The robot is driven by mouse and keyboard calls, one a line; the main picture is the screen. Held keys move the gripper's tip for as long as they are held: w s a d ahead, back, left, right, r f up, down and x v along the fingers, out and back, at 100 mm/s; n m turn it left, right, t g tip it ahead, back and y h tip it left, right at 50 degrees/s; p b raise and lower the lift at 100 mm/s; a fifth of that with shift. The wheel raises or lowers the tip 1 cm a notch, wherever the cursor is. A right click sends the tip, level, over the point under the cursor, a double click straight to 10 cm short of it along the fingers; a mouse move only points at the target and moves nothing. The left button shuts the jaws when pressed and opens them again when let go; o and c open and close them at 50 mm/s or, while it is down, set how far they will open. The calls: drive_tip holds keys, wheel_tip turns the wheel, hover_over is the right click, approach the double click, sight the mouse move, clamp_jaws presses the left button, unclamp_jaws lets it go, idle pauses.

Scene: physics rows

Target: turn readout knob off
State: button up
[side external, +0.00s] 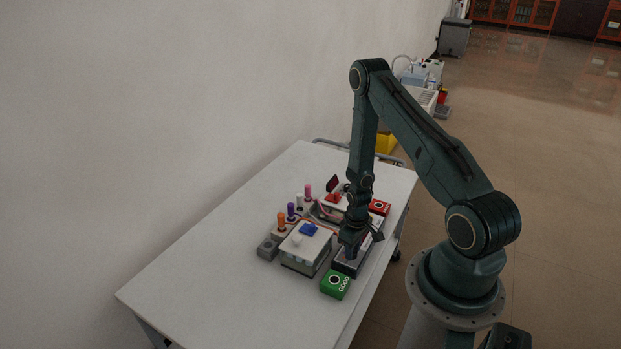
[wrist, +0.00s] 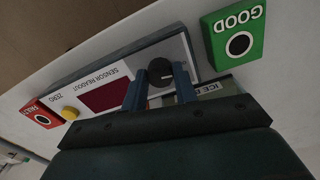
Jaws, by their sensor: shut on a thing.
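The black readout knob (wrist: 160,72) sits at the end of the sensor readout panel (wrist: 118,72), beside its dark red display (wrist: 103,97). A light pointer mark shows on the knob. My gripper (wrist: 158,84) is shut on the knob, with one blue finger on each side of it in the wrist view. In the side view my gripper (side external: 350,246) reaches down onto the near part of the readout panel (side external: 344,268) and hides the knob.
A green GOOD box (wrist: 234,38) stands just beyond the knob end. A yellow ZERO button (wrist: 70,113) and a red box (wrist: 41,114) are at the other end. The table's front left (side external: 220,290) is clear.

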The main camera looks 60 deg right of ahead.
drive_tip(key=o, duration=1)
drive_tip(key=shift+c, duration=0.2)
drive_tip(key=shift+r, duration=0.15)
wheel_tip(320, 180, up, 14)
drive_tip(key=shift+f, duration=0.25)
idle(0.5)
